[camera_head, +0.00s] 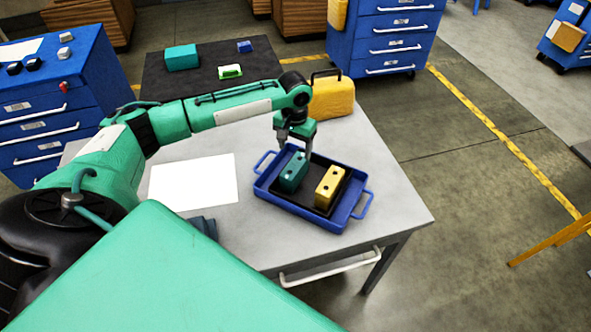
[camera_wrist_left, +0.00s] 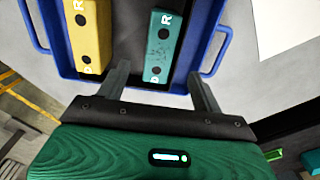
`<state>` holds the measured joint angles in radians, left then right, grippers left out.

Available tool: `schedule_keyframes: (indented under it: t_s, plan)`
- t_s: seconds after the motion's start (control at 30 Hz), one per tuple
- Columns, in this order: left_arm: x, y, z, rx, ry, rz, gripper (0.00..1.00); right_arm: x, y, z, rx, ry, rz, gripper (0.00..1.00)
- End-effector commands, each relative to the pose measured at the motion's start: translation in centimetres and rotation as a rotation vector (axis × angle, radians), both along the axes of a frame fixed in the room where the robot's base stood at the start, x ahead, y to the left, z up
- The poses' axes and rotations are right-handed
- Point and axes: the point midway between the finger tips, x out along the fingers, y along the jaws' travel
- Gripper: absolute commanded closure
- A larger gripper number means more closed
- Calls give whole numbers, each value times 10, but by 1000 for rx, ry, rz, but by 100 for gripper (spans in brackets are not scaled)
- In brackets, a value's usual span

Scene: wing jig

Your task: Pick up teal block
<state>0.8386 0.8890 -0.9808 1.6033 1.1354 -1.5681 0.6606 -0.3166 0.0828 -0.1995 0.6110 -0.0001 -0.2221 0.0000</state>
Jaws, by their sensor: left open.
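The teal block (camera_head: 292,172) lies in a blue tray (camera_head: 337,221) on the grey table, left of a yellow block (camera_head: 329,187). In the left wrist view the teal block (camera_wrist_left: 164,45) has dark holes and letters on its top, and the yellow block (camera_wrist_left: 88,35) lies to its left. My left gripper (camera_head: 298,148) is over the tray at the far end of the teal block. In the left wrist view the fingers of my left gripper (camera_wrist_left: 160,84) are spread apart, one on each side of the block's near end. Contact cannot be told. My right gripper is not in view.
A yellow case (camera_head: 333,97) stands behind the tray on the table. A white sheet (camera_head: 194,182) lies left of the tray. A black mat (camera_head: 215,87) behind holds another teal box (camera_head: 182,58). Table space right of the tray is clear.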

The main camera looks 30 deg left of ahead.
Motion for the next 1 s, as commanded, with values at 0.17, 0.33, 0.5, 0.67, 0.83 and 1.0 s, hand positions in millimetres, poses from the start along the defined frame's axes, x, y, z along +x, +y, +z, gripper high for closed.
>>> schedule_keyframes:
  t_s: [0.17, 0.33, 0.5, 0.67, 0.83, 1.0]
  plan:
    - [0, -1, -21, -1, 0, -1, 33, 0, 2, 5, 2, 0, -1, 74]
    - [-1, 0, -32, 0, 2, -1, 33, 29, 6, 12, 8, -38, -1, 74]
    - [-3, 0, -58, 0, 2, 0, 33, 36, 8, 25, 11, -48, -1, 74]
    - [-3, 0, -75, -1, 0, -1, 33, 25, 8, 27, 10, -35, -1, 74]
    - [-3, 0, -78, 0, 0, -2, 33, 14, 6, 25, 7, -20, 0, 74]
    - [-3, 0, -77, -1, -1, -2, 50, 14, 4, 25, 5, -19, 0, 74]
